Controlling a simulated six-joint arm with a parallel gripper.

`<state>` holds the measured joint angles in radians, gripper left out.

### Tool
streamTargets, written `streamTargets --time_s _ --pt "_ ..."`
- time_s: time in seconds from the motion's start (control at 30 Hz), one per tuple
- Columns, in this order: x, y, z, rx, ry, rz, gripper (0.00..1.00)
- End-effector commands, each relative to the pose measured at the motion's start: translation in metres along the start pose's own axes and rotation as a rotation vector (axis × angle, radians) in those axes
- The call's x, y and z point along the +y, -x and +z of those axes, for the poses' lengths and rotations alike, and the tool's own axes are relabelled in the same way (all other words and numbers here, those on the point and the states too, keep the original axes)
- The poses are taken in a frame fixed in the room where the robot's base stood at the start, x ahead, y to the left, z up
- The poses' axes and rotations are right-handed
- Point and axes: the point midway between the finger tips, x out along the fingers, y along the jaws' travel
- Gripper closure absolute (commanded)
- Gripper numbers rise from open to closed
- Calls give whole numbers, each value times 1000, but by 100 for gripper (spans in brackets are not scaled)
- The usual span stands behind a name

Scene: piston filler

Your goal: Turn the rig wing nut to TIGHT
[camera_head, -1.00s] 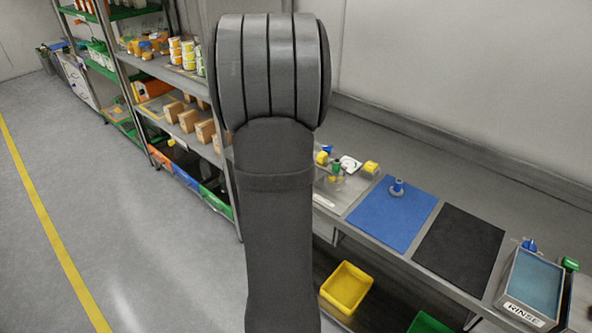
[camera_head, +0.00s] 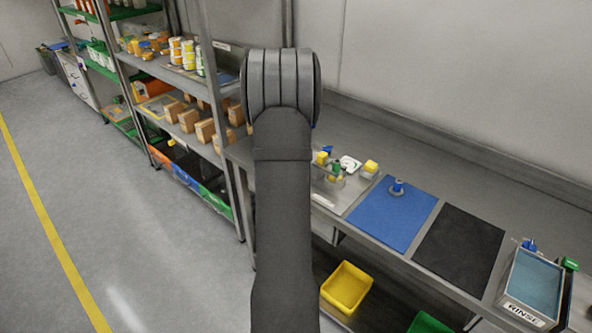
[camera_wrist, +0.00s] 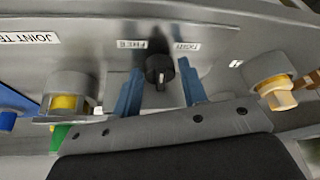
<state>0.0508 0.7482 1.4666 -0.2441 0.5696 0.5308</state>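The wing nut (camera_wrist: 158,70) is a small black knob with a raised wing on a grey panel (camera_wrist: 215,62) in the wrist view. Its wing looks about upright in the picture. A small label that looks like FREE (camera_wrist: 130,43) is above it to the left, and one that looks like TIGHT (camera_wrist: 187,46) is above it to the right. My gripper (camera_wrist: 160,68) is open. Its two blue fingers stand apart, one on each side of the wing nut, with gaps visible. In the head view my arm hides the gripper and the wing nut.
In the wrist view, a fitting with a yellow part (camera_wrist: 68,103) is on the left and a brass-coloured fitting (camera_wrist: 278,95) on the right. The head view shows a bench with a blue mat (camera_head: 385,222), a black mat (camera_head: 460,250) and a rinse tray (camera_head: 530,285).

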Motion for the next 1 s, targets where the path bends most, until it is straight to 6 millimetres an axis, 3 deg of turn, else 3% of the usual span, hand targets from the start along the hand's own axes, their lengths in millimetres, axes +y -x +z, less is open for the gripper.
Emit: streamTargets --time_s 0.23,0.4,0.73,1.0 --pt "0 0 0 0 0 0 63" --pt "0 0 0 0 0 0 93" --pt "0 0 0 0 -42 17 93" --pt "-2 0 -1 1 -197 83 93"
